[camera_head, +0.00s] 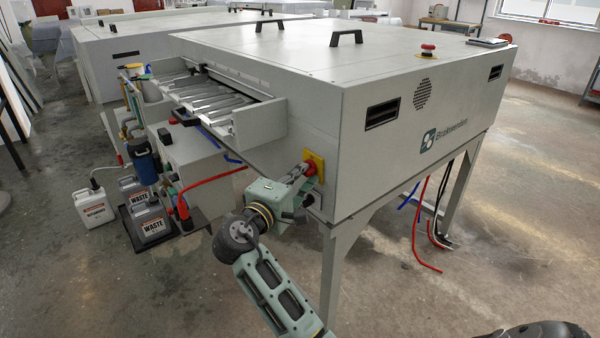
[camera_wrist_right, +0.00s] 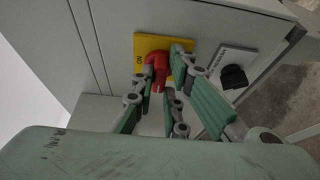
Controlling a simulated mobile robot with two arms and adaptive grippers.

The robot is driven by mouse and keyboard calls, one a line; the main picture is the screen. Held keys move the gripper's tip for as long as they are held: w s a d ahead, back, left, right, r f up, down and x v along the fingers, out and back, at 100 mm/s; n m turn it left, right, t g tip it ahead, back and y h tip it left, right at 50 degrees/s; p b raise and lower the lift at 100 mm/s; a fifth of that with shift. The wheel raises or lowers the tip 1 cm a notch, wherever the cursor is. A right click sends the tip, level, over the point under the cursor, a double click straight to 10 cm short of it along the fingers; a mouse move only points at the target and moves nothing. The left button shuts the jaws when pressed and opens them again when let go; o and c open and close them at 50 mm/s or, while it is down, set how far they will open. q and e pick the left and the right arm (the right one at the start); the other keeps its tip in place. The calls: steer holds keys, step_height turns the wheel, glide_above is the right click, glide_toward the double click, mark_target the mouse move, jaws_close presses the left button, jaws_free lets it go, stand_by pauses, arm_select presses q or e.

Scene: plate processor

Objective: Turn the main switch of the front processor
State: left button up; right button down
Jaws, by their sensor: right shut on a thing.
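The main switch is a red rotary handle (camera_wrist_right: 158,66) on a yellow plate (camera_wrist_right: 146,43), on the end wall of the front processor (camera_head: 320,110). In the head view the yellow plate (camera_head: 317,159) shows with the red handle (camera_head: 309,168) partly covered by my gripper. My right gripper (camera_head: 302,173) reaches it from the front. In the right wrist view the fingers (camera_wrist_right: 156,84) stand on either side of the red handle and are shut on it. The handle points roughly down in that view. My left gripper is not in view.
A black knob (camera_wrist_right: 234,77) on a light label plate sits beside the switch. A tray section (camera_head: 258,122) juts out above and left. Waste canisters (camera_head: 153,225) and hoses stand on the floor at left. A processor leg (camera_head: 333,270) stands below; floor at right is mostly clear.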

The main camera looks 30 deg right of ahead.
stand_by(0.3)
steer(key=c, duration=1.8)
jaws_free()
steer(key=shift+o, duration=0.2)
steer(key=v, duration=0.7)
steer(key=shift+a, duration=0.3)
steer(key=shift+s, duration=0.1)
